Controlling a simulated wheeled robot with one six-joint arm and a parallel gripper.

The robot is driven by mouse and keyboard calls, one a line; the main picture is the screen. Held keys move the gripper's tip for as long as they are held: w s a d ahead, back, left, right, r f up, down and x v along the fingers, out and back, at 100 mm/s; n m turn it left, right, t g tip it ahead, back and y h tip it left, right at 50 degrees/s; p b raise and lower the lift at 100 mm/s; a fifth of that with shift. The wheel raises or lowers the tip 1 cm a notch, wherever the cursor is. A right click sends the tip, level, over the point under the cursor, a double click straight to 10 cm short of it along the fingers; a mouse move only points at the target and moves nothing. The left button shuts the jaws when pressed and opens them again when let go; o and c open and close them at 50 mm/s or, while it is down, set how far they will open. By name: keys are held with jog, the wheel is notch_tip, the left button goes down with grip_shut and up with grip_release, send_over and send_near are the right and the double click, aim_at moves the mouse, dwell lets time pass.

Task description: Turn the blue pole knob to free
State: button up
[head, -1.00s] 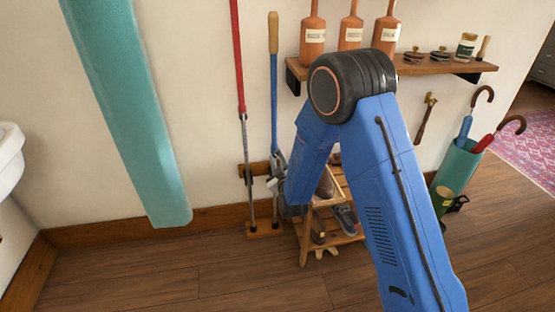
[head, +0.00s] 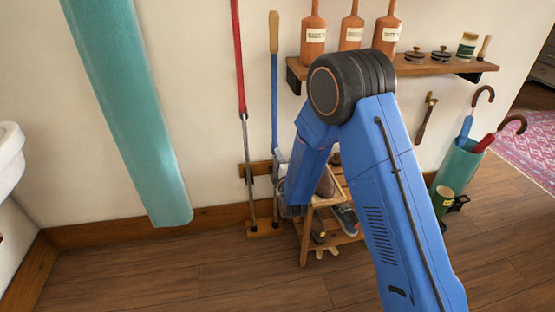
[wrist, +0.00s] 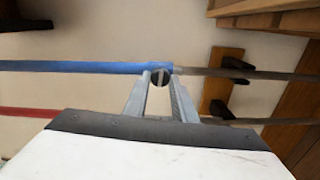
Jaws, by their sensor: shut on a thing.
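The blue pole (head: 274,100) stands upright against the wall, with a tan top end and a grey lower part. In the wrist view the blue pole (wrist: 80,67) runs across the picture. Its small dark round knob (wrist: 160,77) sits where the blue part meets the grey part. A light bar on the knob lies crosswise to the pole. My gripper (wrist: 160,84) is shut on the knob, one finger on each side. In the head view my arm mostly hides the gripper and hides the knob.
A red pole (head: 239,70) stands close to the left in the same wooden rack (head: 266,229). A shoe rack (head: 304,240) is just right, below a shelf (head: 430,67) with bottles. A teal hanging thing (head: 130,110) is at left. The floor in front is clear.

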jog(key=shift+n, duration=0.6)
jog(key=o, duration=1)
